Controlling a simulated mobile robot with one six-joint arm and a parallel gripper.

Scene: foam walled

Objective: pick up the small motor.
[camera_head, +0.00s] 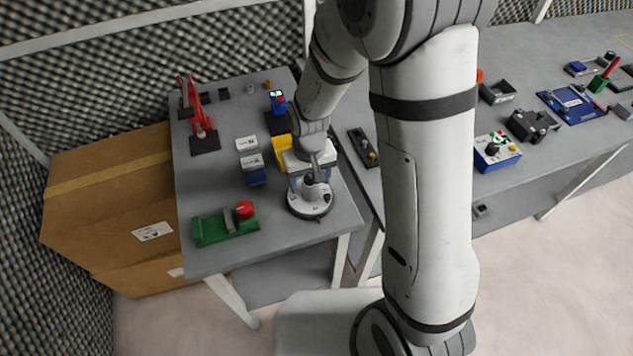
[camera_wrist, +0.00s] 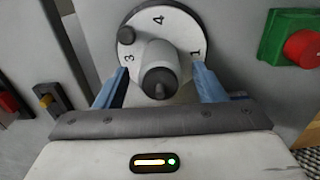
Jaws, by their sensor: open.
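A grey cylindrical part with a dark round tip (camera_wrist: 158,82) stands up at the middle of a white round disc (camera_wrist: 183,27) marked with numbers. It may be the small motor, but I cannot tell for certain. In the head view the disc (camera_head: 297,206) sits near the front right corner of the left table. My gripper (camera_wrist: 160,88) is open above the disc, its blue fingers on either side of the cylinder. A gap shows between each finger and the cylinder. In the head view my gripper (camera_head: 308,180) partly hides the part.
A green block with a red button (camera_head: 243,209) stands left of the disc. Small blue and white boxes (camera_head: 254,172), a yellow block (camera_head: 280,153) and a red arm-like stand (camera_head: 202,138) are farther back. A second table (camera_head: 540,70) with several devices lies to the right.

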